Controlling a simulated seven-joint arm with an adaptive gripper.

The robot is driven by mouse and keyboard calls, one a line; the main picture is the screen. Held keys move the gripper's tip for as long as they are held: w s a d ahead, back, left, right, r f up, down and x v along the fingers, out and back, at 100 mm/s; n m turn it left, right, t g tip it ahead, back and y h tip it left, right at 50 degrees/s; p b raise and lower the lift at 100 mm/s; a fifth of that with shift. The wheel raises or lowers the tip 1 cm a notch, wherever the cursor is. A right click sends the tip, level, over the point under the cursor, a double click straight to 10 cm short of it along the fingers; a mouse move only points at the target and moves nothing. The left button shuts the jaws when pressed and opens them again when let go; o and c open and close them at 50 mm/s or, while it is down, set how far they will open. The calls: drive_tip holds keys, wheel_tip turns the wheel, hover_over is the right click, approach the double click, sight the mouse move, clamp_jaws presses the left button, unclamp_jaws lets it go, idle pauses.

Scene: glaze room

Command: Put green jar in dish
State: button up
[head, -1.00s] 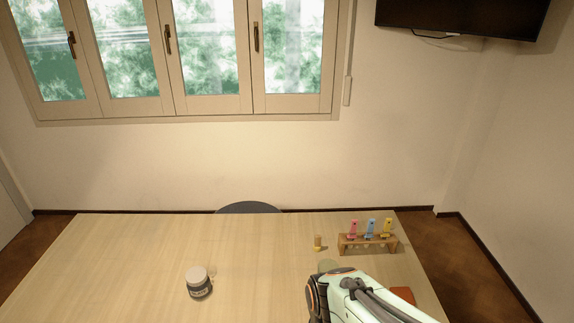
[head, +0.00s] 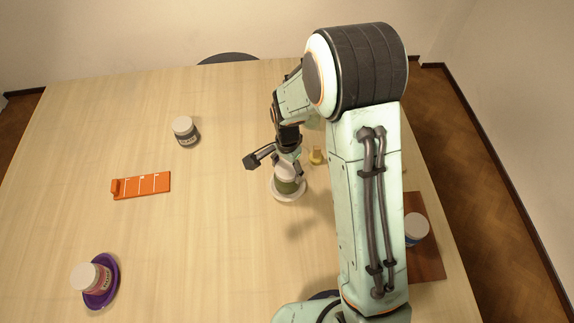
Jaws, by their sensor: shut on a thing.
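The green jar (head: 287,186) has a pale lid and stands upright in or just above a small cream dish (head: 288,196); I cannot tell whether its base touches the dish. My gripper (head: 288,168) comes from above and is shut on the jar near its lid. The arm and gripper hide part of the jar's top and right side.
A dark grey jar (head: 187,132) and an orange slotted holder (head: 142,186) lie left. A pink-labelled jar (head: 92,278) stands on a purple dish (head: 104,296). A small yellow object (head: 316,156) is right of my gripper. A blue-labelled jar (head: 416,229) stands on a brown board (head: 427,263).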

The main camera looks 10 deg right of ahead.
drive_tip(key=shift+f, duration=0.45)
drive_tip(key=o, duration=1.2)
wheel_tip(320, 180, up, 13)
drive_tip(key=s+d+r+n, duration=0.1)
drive_tip(key=s+r+n, duration=0.1)
drive_tip(key=s, duration=0.5)
drive_tip(key=s+d+r+n, duration=0.1)
drive_tip(key=s+d+n, duration=0.1)
drive_tip(key=s+n, duration=0.2)
drive_tip(key=s+d+r+n, duration=0.1)
drive_tip(key=s+n, duration=0.3)
drive_tip(key=s, duration=0.7)
drive_tip(key=shift+d+r+y, duration=0.2)
drive_tip(key=shift+r+y, duration=0.2)
drive_tip(key=shift+r, duration=0.45)
